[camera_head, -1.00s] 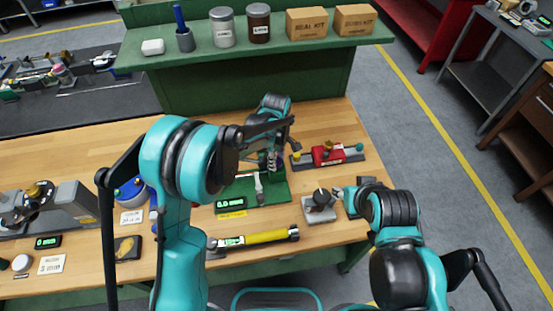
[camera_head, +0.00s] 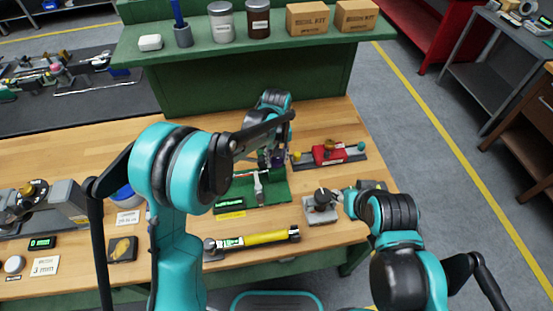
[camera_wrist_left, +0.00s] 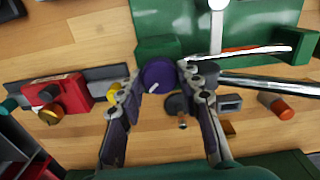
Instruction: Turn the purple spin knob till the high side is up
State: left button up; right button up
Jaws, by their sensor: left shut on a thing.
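The purple spin knob (camera_wrist_left: 158,75) sits between the two fingers of my left gripper (camera_wrist_left: 157,82) in the left wrist view. A short white mark on it points down and slightly left in that picture. The fingertips touch the knob's sides, and the gripper is shut on it. In the head view my left gripper (camera_head: 275,158) reaches down at the right end of the green fixture (camera_head: 238,189) and mostly hides the knob. I cannot tell which side is the high one. My right gripper (camera_head: 341,195) is beside a dark round knob on a grey block (camera_head: 321,213); its fingers are too small to read.
A red device (camera_head: 328,153) on a grey rail stands right of the fixture. A yellow-handled tool (camera_head: 265,238) lies in front. A green display (camera_head: 229,205) sits at the fixture's front. A green shelf (camera_head: 280,42) with jars and boxes is behind.

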aim_at(277, 160)
pick_arm(q)
jog(key=shift+m, duration=1.1)
jog(key=o, duration=1.2)
jog(key=shift+c, duration=0.2)
jog(key=shift+r, duration=4)
